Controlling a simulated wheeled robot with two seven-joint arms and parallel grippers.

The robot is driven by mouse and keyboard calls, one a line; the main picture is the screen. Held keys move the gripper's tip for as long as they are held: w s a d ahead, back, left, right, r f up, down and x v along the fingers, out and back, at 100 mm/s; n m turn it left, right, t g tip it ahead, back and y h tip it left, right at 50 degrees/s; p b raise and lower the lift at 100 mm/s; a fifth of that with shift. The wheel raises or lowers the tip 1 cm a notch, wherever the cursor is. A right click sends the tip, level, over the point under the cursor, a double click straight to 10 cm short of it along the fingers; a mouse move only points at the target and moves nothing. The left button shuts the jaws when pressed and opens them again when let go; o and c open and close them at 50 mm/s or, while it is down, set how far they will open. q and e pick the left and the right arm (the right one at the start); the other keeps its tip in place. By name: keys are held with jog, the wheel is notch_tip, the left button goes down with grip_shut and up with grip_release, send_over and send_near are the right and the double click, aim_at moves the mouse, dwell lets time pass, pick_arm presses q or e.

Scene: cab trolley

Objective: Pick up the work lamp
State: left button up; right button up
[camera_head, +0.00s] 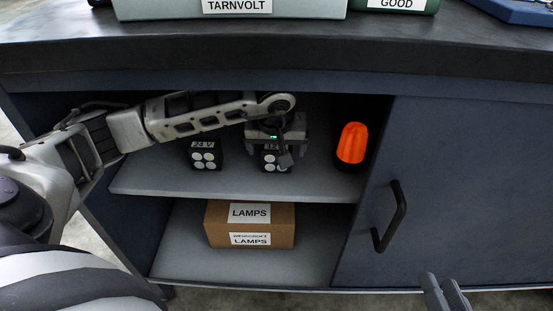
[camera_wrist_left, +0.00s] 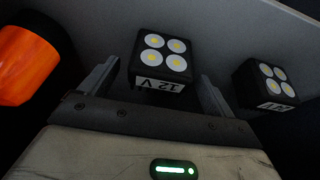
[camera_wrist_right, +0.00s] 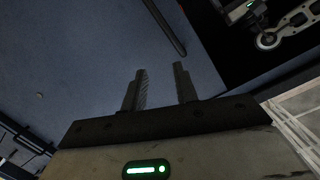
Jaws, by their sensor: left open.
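A black work lamp (camera_head: 276,161) with several round white lenses and a label stands on the cabinet's upper shelf. In the left wrist view this lamp (camera_wrist_left: 161,60) reads 12 V, upside down, and lies between and just beyond the fingertips. My left gripper (camera_head: 278,150) is open over it, with gaps at the sides; it also shows in the left wrist view (camera_wrist_left: 158,85). A similar lamp (camera_head: 205,155) marked 24 V stands to the left; the left wrist view shows it at the right (camera_wrist_left: 266,83). My right gripper (camera_wrist_right: 162,85) is open and empty, outside the cabinet.
An orange beacon (camera_head: 352,145) stands on the shelf (camera_head: 160,182) right of my left gripper. A cardboard LAMPS box (camera_head: 250,224) sits on the lower shelf. A sliding door with a black handle (camera_head: 390,216) covers the right side. The worktop (camera_head: 300,42) overhangs my left arm.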

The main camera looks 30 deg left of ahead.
pick_arm(q)
jog(key=shift+w+a+f, duration=0.1)
jog(key=shift+w+f, duration=0.1)
jog(key=shift+f, duration=0.45)
jog(key=shift+w+f, duration=0.1)
jog(key=shift+f, duration=0.05)
jog(key=c, duration=1.3)
pick_arm(e)
jog(key=shift+w+a+r, duration=0.1)
jog(key=shift+w+r, duration=0.05)
jog(key=shift+r, duration=0.45)
pick_arm(q)
jog(key=shift+a+r, duration=0.1)
jog(key=shift+r, duration=0.65)
jog(key=shift+p+v, duration=0.85)
jog(key=shift+v, duration=0.35)
jog(key=s+d+p, duration=0.2)
jog(key=s+d, duration=0.7)
jog(key=s, duration=0.5)
jog(key=shift+s, duration=0.3)
pick_arm(e)
jog(key=shift+d+f+n+g+h, duration=0.3)
jog(key=shift+d+f+n+h, duration=0.25)
jog(key=shift+f, duration=0.1)
